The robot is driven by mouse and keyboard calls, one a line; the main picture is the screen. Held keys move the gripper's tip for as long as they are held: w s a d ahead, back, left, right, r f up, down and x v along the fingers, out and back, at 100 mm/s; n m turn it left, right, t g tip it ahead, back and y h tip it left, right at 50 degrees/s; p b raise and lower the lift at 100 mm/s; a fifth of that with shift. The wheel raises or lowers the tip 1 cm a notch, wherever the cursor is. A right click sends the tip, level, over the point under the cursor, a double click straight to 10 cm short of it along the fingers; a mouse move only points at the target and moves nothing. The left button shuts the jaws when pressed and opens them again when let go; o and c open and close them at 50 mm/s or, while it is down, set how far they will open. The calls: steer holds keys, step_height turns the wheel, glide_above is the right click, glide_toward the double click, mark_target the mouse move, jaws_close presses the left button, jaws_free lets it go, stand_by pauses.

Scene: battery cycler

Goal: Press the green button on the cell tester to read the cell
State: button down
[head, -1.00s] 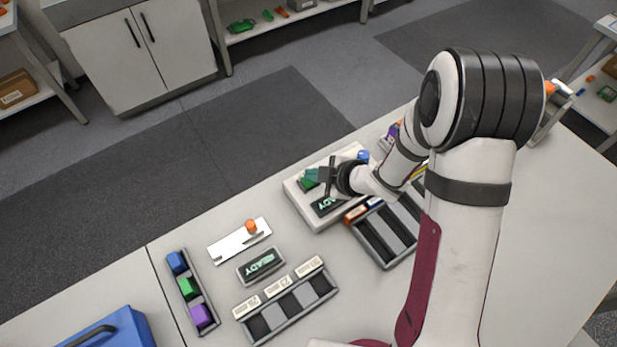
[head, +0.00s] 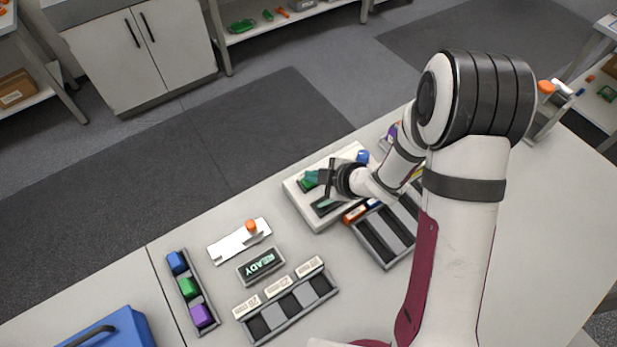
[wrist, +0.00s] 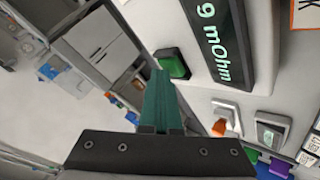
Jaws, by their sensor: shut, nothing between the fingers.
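The cell tester (head: 333,221) is a white box on the bench, partly hidden by my arm. Its green button (wrist: 173,63) is a block in a dark surround; it shows partly in the head view beside my fingers. The tester's dark display (wrist: 219,42) reads "9 mOhm" in the wrist view, with its start cut off. My gripper (wrist: 160,76) has teal fingers, shut and empty, with the tips right by the green button; I cannot tell if they touch. In the head view my gripper (head: 311,176) is over the tester's far left part.
A blue knob (head: 362,156) stands at the tester's far edge. A slotted grey tray (head: 383,258) lies in front of it. Left are a READY display (head: 261,264), a white plate with an orange knob (head: 251,226), a labelled tray (head: 288,313) and a bin of coloured blocks (head: 209,322).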

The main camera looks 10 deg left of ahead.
steer(key=shift+r, duration=0.9)
steer(key=shift+r, duration=2.5)
